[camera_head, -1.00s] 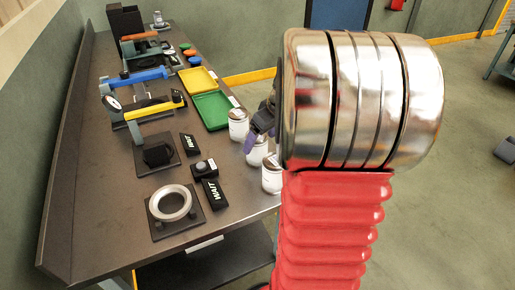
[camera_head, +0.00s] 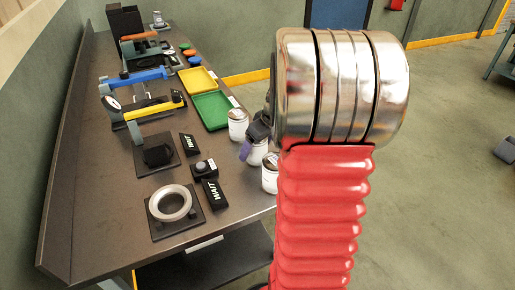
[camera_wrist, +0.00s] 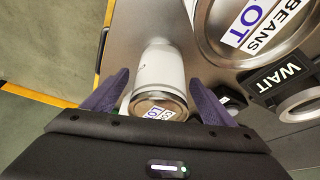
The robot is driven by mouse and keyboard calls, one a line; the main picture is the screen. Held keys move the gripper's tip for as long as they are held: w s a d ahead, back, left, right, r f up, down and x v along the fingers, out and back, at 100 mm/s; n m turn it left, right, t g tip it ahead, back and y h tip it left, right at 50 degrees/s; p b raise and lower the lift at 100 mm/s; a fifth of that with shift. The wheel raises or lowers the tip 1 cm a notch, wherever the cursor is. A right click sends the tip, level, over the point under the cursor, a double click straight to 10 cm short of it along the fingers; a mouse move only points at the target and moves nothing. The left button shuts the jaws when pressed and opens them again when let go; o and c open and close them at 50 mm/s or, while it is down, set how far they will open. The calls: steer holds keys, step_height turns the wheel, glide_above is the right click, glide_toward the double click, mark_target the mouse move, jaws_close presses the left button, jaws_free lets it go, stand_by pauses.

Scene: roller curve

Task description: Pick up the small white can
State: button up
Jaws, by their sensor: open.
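A small white can (camera_wrist: 158,68) with a metal lid and a printed label lies between the spread purple fingers of my gripper (camera_wrist: 159,76) in the wrist view. My gripper is open, with a finger on each side of the can; I cannot tell whether either finger touches it. In the head view my gripper (camera_head: 252,140) is partly hidden behind my arm, and its purple finger is by the middle white can (camera_head: 257,155). Another white can (camera_head: 238,125) stands behind it and a third (camera_head: 269,178) in front, partly covered by my arm.
A larger can labelled BEANS LOT (camera_wrist: 245,25) is close at the right in the wrist view. A black WAIT block (camera_head: 214,193), a ring fixture (camera_head: 171,204) and a green tray (camera_head: 211,110) are on the bench. The bench's right edge runs beside the cans.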

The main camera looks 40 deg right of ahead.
steer(key=shift+c, duration=0.5)
steer(key=c, duration=1.3)
